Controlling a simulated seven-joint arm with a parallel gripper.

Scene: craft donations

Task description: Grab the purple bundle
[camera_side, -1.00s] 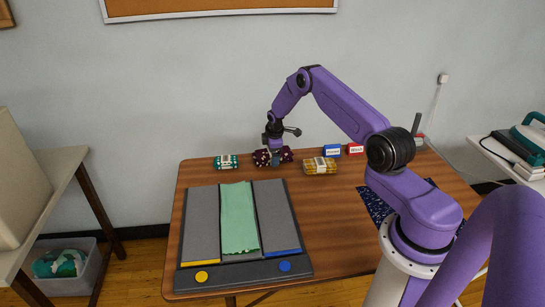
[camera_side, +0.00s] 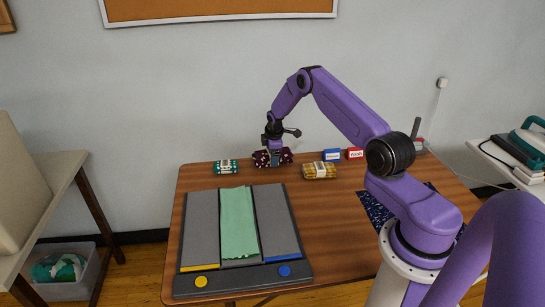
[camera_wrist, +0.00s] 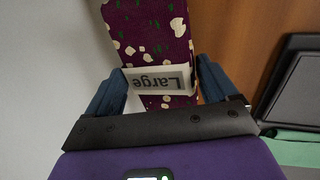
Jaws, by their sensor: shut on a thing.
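The purple bundle (camera_side: 287,156) is dark purple with cream and green spots, at the far edge of the table. It also shows in the wrist view (camera_wrist: 147,30), with a pale paper band reading "Large" around it. My gripper (camera_side: 273,159) is over the middle of the bundle and hides that part in the side view. In the wrist view my gripper (camera_wrist: 160,87) has one blue finger on each side of the banded part, shut on it. I cannot tell clearly whether the bundle touches the table.
A green bundle (camera_side: 226,167) lies to the left, and a mustard bundle (camera_side: 319,171) to the right. A grey board (camera_side: 200,230) with green cloth (camera_side: 238,222) lies in front.

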